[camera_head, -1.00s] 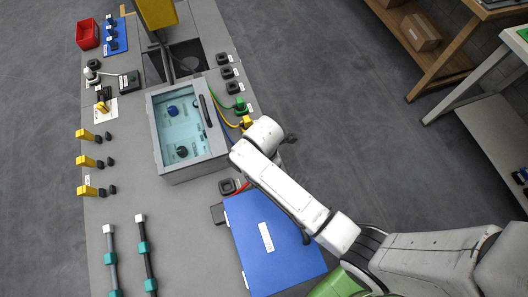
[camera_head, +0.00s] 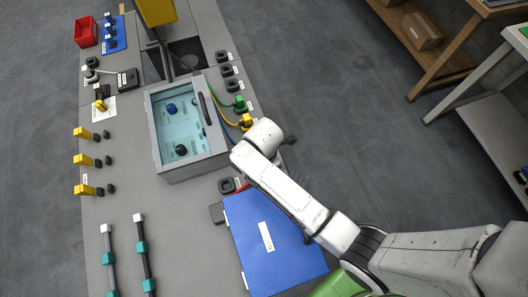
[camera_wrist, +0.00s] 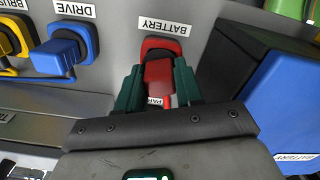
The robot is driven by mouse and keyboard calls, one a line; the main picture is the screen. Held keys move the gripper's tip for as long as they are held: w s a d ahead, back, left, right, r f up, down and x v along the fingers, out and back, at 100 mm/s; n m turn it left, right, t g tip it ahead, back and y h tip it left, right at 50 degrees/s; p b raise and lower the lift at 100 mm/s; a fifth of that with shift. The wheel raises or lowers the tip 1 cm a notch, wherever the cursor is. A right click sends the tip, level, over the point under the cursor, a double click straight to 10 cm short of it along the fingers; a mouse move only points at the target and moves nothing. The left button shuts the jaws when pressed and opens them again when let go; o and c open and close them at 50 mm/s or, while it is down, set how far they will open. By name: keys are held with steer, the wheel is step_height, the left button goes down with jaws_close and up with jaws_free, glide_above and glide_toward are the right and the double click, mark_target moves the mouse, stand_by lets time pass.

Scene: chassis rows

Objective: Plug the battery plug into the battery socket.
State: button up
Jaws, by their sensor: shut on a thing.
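In the wrist view, the red battery plug (camera_wrist: 159,75) sits between the two green fingers of my gripper (camera_wrist: 160,80), which is shut on it. The front of the plug meets the battery socket (camera_wrist: 165,45), beside the white "BATTERY" label. The plug looks lined up with the socket and touching it, but I cannot tell how deep it is in. A second label near the plug's rear is partly hidden. In the head view my arm hides the gripper and plug; a bit of red cable (camera_head: 241,188) shows beside it.
A blue plug (camera_wrist: 66,50) sits at the "DRIVE" label, with a yellow plug (camera_wrist: 12,50) further left. A dark block (camera_wrist: 228,65) and the blue battery box (camera_wrist: 290,100) stand close on the right. The glass-topped box (camera_head: 160,168) is near my arm.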

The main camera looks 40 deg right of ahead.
steer(key=shift+f, duration=0.35)
steer(key=o, duration=1.1)
steer(key=shift+o, duration=0.2)
steer(key=shift+r, duration=0.1)
step_height(320, 180, up, 11)
steer(key=shift+f, duration=0.1)
steer(key=shift+s+d+f+m, duration=0.1)
steer(key=shift+s+d+m, duration=0.05)
steer(key=shift+s+m, duration=0.2)
steer(key=s+d+r+m, duration=0.1)
steer(key=s+d+m, duration=0.2)
steer(key=s+m, duration=0.5)
steer(key=s+d+r+m+t, duration=0.1)
steer(key=s+d+m, duration=0.3)
steer(key=s+m, duration=0.3)
steer(key=m, duration=0.3)
steer(key=shift+s+d+r, duration=0.3)
steer(key=shift+s, duration=0.1)
